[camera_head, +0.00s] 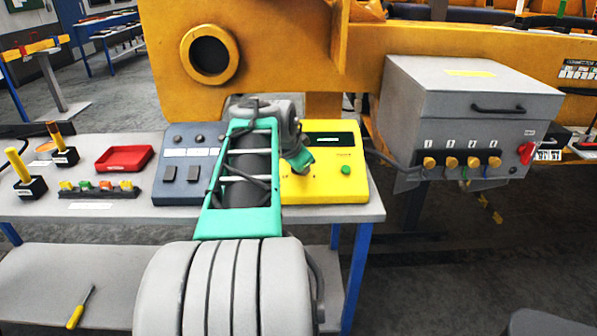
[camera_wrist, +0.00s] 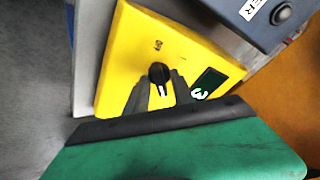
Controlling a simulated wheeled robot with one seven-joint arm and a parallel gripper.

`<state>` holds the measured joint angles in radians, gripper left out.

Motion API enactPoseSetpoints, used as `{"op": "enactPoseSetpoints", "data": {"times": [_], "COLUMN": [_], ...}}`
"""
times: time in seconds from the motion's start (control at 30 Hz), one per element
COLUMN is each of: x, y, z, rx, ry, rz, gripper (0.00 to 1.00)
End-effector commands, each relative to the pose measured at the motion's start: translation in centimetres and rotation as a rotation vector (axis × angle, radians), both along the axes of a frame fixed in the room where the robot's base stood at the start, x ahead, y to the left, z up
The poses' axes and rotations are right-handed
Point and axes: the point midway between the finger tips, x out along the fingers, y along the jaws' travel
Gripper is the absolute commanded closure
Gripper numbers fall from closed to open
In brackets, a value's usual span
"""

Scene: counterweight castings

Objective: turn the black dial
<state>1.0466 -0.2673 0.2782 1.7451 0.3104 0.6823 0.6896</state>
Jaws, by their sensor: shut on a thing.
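The black dial (camera_wrist: 159,73) sits on the face of the yellow box (camera_wrist: 128,47), between the grey fingers of my gripper (camera_wrist: 160,86) in the wrist view. My gripper is shut on the dial. A white mark shows on the dial. The yellow box also shows in the head view (camera_head: 345,185), on the right part of the table, with a dark display (camera_head: 333,140) and a green button (camera_head: 346,170).
A grey-blue control box (camera_head: 180,185) stands left of the yellow box. A red tray (camera_head: 124,159) and a rack of small coloured parts (camera_head: 98,190) lie further left. A grey connector box (camera_head: 460,105) is at the right. A large yellow casting (camera_head: 270,60) stands behind.

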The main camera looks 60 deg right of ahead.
Motion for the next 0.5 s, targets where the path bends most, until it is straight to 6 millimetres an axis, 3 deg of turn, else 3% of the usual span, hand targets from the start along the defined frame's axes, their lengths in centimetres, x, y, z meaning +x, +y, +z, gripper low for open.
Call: {"op": "enactPoseSetpoints", "data": {"times": [0.5], "x": [-0.45], "y": [0.07], "z": [-0.61], "rx": [-0.100], "ry": [0.213], "rz": [0.422], "gripper": [1.00]}}
